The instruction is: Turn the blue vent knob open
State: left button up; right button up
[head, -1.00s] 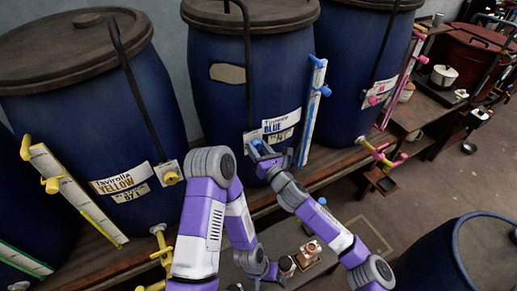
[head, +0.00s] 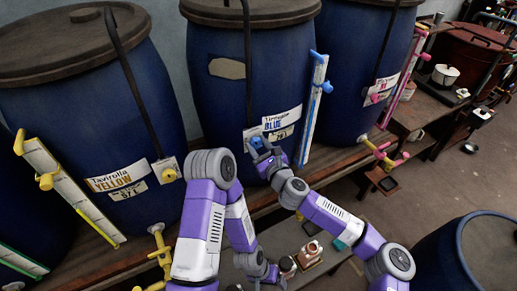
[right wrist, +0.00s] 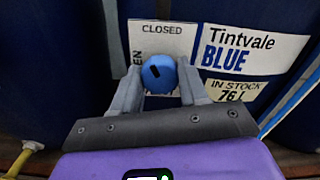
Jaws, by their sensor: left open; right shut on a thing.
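The blue vent knob (right wrist: 158,73) sits on a white plate (right wrist: 172,42) on the Tintvale BLUE vat (head: 222,110). The plate reads CLOSED at the top, and the letters EN show sideways at its left. A dark mark on the knob leans to the upper left, between these two words. My right gripper (head: 260,147) is shut on the knob, with one finger on each side of it in the right wrist view (right wrist: 159,88). My left gripper (head: 268,274) is low over the bench, away from the knob, with its fingers hard to make out.
A white sight gauge with blue fittings (head: 313,110) stands just right of the knob. The yellow vat (head: 100,120) is to the left, the pink-marked vat (head: 350,65) to the right. Small jars (head: 310,252) stand near my left gripper. A dark barrel (head: 440,260) is at lower right.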

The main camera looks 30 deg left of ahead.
jog(key=n+b, duration=0.4)
jog(key=n, duration=0.2)
jog(key=shift+n, duration=0.3)
jog(key=n+b, duration=0.4)
jog(key=n, duration=0.2)
jog(key=shift+b, duration=0.3)
jog(key=o, duration=1.1)
jog(key=shift+c, duration=0.2)
jog(key=shift+s, duration=0.1)
jog(key=v, duration=0.7)
jog(key=shift+d, duration=0.15)
jog(key=shift+s, duration=0.15)
